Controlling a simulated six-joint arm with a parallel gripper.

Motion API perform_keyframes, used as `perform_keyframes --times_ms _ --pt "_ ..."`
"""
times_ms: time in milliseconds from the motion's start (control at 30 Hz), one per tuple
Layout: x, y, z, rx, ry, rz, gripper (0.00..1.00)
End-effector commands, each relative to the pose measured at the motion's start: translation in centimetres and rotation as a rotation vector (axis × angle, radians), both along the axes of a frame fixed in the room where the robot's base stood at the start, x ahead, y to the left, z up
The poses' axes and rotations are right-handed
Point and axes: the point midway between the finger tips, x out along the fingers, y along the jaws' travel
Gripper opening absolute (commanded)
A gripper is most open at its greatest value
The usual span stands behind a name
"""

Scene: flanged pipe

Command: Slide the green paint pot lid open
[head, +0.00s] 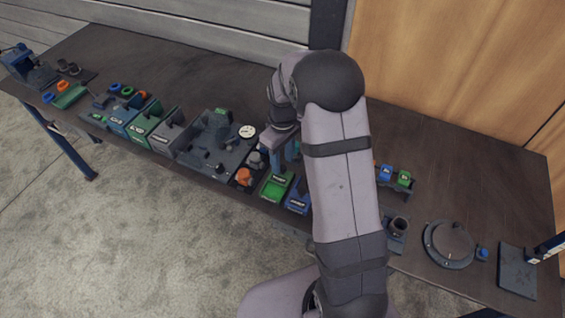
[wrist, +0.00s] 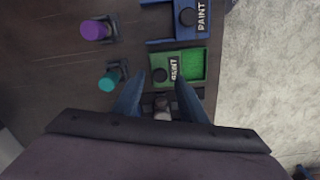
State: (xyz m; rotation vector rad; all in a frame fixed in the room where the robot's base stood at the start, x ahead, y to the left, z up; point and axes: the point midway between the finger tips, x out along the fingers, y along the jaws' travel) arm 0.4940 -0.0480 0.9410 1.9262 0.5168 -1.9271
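The green paint pot (wrist: 194,66) lies just beyond my fingertips in the wrist view, and it also shows in the head view (head: 276,187). Bright green shows uncovered to the right of the lid. I see no contact, and the depth between the tips and the knob is unclear. In the head view my arm partly hides the gripper.
A blue paint pot (wrist: 165,39) stands beside the green one. A purple-ended piece (wrist: 94,31) and a teal-ended piece (wrist: 107,82) stand on the table to the left. In the head view, an orange piece (head: 243,177) and a dark dial board (head: 215,150) are left of the pot.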

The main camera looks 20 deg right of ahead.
Motion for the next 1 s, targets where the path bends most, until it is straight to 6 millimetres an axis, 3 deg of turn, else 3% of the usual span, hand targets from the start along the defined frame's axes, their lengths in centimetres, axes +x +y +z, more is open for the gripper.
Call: perform_keyframes --times_ms 400,1000 --pt "0.1 0.0 5.0 0.000 -0.004 0.000 0.38" --pt "0.0 0.0 6.3 0.000 -0.002 0.000 0.38"
